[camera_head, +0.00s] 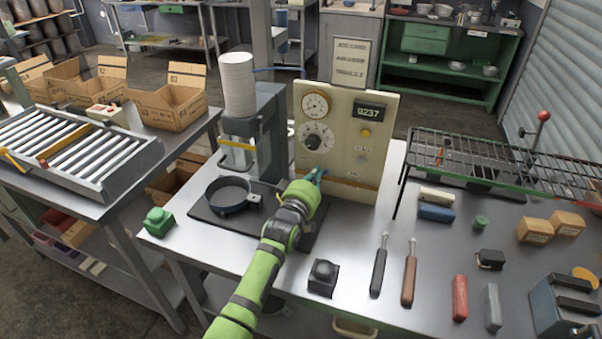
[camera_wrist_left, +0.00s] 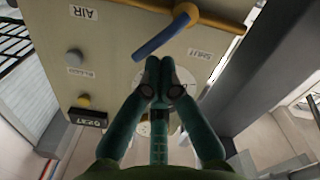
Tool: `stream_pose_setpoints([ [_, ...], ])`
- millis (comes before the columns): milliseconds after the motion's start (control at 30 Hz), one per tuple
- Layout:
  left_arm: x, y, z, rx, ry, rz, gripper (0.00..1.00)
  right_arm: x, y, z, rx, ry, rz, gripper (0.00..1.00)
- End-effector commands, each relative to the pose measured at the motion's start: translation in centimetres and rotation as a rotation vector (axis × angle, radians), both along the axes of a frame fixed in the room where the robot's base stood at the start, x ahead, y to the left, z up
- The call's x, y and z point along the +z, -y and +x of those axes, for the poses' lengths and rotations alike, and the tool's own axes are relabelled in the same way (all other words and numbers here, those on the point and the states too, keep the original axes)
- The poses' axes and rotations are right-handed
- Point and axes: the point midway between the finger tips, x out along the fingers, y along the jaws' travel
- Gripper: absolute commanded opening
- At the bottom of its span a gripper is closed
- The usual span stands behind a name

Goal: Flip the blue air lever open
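The blue air lever (camera_wrist_left: 160,38) shows in the left wrist view. It slants from a pivot on a yellow pipe (camera_wrist_left: 222,20) at the panel's edge. A "SHUT" label (camera_wrist_left: 201,53) is beside it, and an "AIR" label (camera_wrist_left: 83,12) is on its other side. In the head view my left gripper (camera_head: 316,174) is at the lower front of the cream panel (camera_head: 380,140), and I cannot make out the lever there. My right gripper is out of view.
A black pan (camera_head: 229,196) sits on a dark plate left of my gripper, beside a press with a white cylinder (camera_head: 238,85). A wire rack (camera_head: 480,160) stands to the right. Two handled tools (camera_head: 379,270) and several blocks lie on the bench.

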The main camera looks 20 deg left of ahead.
Motion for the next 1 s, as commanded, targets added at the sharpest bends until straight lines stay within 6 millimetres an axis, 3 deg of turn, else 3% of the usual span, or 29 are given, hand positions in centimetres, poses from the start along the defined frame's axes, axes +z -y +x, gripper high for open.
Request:
stream_pose_setpoints([
  [1000, -0.16, 0.41, -0.02, 0.000, 0.002, 0.087, 0.00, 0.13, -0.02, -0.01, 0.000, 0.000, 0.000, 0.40],
])
